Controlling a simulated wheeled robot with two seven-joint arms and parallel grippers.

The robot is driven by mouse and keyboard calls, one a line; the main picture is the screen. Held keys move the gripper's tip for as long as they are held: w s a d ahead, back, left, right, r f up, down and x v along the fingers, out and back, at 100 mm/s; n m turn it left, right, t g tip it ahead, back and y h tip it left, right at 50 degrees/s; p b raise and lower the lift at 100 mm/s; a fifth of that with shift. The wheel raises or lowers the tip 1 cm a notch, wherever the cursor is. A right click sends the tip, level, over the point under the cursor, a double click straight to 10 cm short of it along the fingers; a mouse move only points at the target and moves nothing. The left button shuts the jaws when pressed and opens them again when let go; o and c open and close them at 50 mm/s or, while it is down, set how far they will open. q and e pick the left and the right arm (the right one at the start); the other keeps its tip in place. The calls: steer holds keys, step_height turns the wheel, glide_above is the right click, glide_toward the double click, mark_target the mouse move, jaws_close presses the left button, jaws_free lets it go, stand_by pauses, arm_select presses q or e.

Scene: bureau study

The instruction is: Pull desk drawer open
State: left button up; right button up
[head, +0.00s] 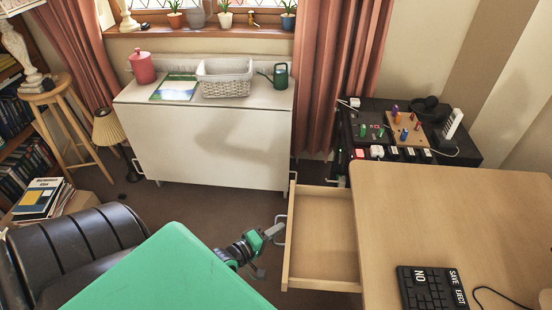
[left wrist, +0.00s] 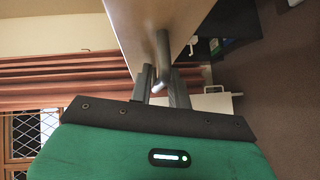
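The wooden desk (head: 450,205) stands at the right, and its drawer (head: 322,235) is pulled well out to the left. The drawer looks empty. A grey bar handle (head: 281,230) is on the drawer's front. My left gripper (head: 276,231) is at this handle, reaching in from the lower left. In the left wrist view, its two fingers (left wrist: 160,88) lie on either side of the handle bar (left wrist: 163,52) and appear closed on it. The drawer front (left wrist: 150,25) shows just beyond. My right gripper is not in view.
A keyboard (head: 430,288) lies on the desk. A dark shelf unit (head: 465,150) with gadgets stands behind it. A white cabinet (head: 210,145) stands by the window, and a black chair (head: 85,240) is at the left. Carpet between cabinet and drawer is clear.

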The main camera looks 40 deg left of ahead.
arm_select(q)
steer(key=v, duration=1.3)
steer(key=shift+s+a, duration=0.15)
steer(key=shift+s, duration=0.2)
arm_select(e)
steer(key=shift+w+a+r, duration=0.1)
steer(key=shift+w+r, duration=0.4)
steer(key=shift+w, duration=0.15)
arm_select(q)
steer(key=shift+r, duration=0.1)
